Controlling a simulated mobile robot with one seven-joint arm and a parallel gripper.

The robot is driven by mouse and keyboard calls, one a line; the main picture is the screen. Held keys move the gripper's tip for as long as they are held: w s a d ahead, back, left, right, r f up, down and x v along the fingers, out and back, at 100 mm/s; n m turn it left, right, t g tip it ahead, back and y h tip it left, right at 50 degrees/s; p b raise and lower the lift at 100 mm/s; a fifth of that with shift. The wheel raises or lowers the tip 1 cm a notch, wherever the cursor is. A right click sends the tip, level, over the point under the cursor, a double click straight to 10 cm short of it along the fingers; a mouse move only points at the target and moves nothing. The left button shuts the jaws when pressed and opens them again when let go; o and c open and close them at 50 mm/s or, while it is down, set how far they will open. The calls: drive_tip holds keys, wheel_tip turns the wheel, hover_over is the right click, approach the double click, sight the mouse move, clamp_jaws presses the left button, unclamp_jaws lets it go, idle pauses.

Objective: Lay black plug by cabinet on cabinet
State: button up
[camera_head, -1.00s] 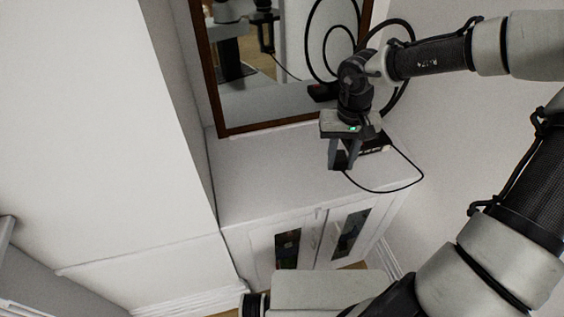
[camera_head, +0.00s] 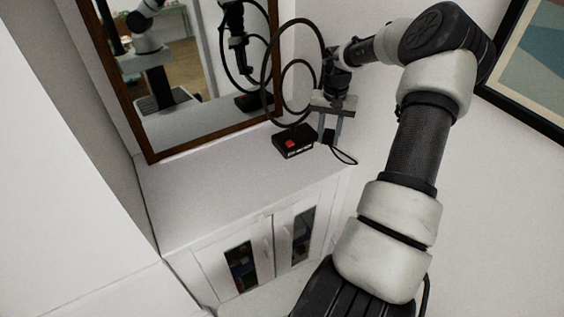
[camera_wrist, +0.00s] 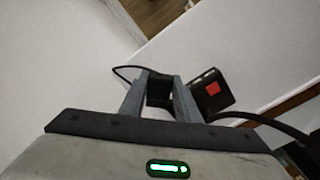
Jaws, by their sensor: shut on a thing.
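The white cabinet (camera_head: 205,192) stands below the mirror, and its top also shows in the wrist view (camera_wrist: 258,55). My gripper (camera_head: 328,138) is at the right end of the cabinet top, close to the wall. In the wrist view, my gripper (camera_wrist: 160,90) is shut on the black plug (camera_wrist: 159,91), which sits between the fingertips. A thin black cable runs from the plug out to the left. In the head view the plug is mostly hidden by the fingers. I cannot tell whether it touches the cabinet.
A black box with a red switch (camera_head: 295,142) lies on the cabinet top just left of my gripper. A large black cable loop (camera_head: 298,62) rises behind it. The framed mirror (camera_head: 190,145) backs the cabinet. The left part of the top is clear.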

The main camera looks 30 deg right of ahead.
sight(324, 165)
wheel_tip(324, 165, down, 10)
drive_tip(key=shift+r+b, duration=0.1)
drive_tip(key=shift+b, duration=0.35)
drive_tip(key=o, duration=1.1)
drive_tip(key=shift+f, duration=0.2)
drive_tip(key=shift+c, duration=0.2)
drive_tip(key=shift+r, duration=0.1)
wheel_tip(324, 165, up, 12)
drive_tip(key=shift+r+p, duration=0.1)
drive_tip(key=shift+p, duration=0.5)
